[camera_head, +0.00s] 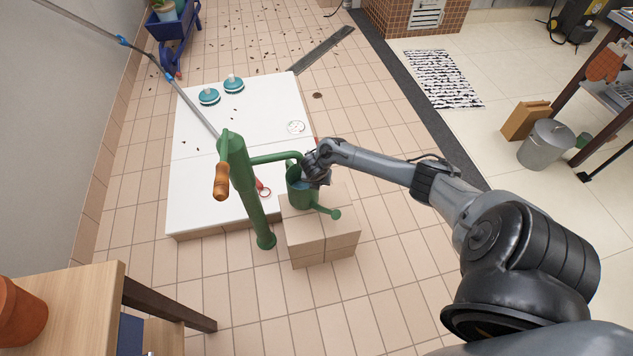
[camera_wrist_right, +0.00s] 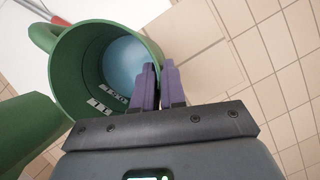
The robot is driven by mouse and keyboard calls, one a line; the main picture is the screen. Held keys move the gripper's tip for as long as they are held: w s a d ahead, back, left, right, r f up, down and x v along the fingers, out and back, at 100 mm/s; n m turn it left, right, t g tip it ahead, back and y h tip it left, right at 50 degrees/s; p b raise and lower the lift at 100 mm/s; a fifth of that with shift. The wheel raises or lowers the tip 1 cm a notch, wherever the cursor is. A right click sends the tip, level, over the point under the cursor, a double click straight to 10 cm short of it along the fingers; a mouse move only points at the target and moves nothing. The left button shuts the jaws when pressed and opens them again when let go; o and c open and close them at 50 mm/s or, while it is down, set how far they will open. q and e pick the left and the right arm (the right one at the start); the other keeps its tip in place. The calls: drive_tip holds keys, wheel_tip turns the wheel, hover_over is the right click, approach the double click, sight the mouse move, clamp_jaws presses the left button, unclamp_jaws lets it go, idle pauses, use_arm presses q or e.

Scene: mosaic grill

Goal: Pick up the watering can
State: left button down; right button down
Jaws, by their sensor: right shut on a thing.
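The green watering can (camera_head: 298,196) stands upright on the tan tiled block, under the spout of the green hand pump (camera_head: 242,185). Its spout points to the lower right. My right gripper (camera_head: 312,178) reaches in from the right at the can's top rim. In the right wrist view the purple fingers of the right gripper (camera_wrist_right: 158,72) are closed on the rim wall of the watering can (camera_wrist_right: 68,70), one finger inside and one outside. Bluish water and white number marks show inside the can. My left gripper is not in view.
The tiled block (camera_head: 322,248) stands beside a low white platform (camera_head: 195,195) with two teal-and-white round items (camera_head: 221,89). The pump's wooden handle (camera_head: 221,182) is left of the can. A wooden table (camera_head: 60,305) is at lower left. Tiled floor right of the block is free.

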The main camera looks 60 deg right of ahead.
drive_tip(key=s+d+r+p, duration=0.1)
drive_tip(key=s+r+p, duration=0.5)
drive_tip(key=s, duration=0.5)
drive_tip(key=shift+d+r, duration=0.2)
drive_tip(key=shift+d, duration=0.15)
drive_tip(key=shift+a, duration=0.1)
